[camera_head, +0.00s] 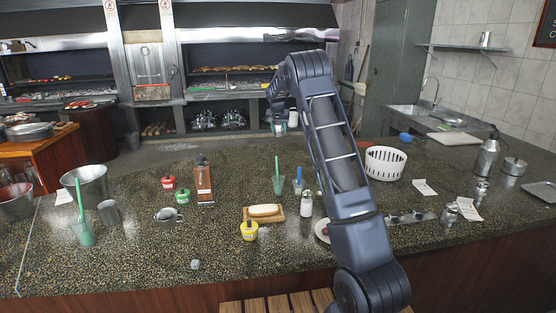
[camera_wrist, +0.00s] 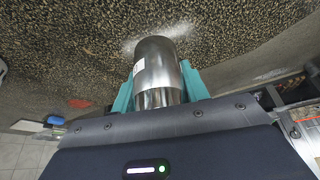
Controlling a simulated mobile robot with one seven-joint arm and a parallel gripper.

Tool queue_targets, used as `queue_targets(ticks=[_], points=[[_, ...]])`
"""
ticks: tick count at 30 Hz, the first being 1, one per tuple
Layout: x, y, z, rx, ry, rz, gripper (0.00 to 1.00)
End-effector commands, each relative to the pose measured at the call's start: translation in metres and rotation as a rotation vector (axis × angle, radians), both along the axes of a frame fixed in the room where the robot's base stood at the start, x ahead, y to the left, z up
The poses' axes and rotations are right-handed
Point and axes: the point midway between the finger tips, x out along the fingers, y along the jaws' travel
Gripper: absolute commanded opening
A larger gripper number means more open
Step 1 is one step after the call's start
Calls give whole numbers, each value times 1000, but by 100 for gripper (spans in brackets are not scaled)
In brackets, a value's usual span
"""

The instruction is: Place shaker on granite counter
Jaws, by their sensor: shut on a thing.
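My gripper (camera_wrist: 158,86) has its teal fingers on both sides of a shiny metal shaker (camera_wrist: 156,62) in the wrist view. The shaker is a smooth cylinder with a small pale label on its side. The speckled granite counter (camera_wrist: 70,45) fills the background behind it; I cannot tell whether the shaker touches it. In the head view my gripper (camera_head: 281,127) is small and far off, at the counter's far side, beyond the bare granite counter (camera_head: 130,265). My arm hides part of the counter there.
Metal shakers (camera_head: 449,215) stand at the right, metal buckets (camera_head: 86,188) at the left. The front left of the counter is mostly clear.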

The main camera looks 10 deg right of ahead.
Motion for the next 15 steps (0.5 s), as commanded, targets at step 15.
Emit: queue_targets(ticks=[15], points=[[0,-1,-108,-1,1,0,19]])
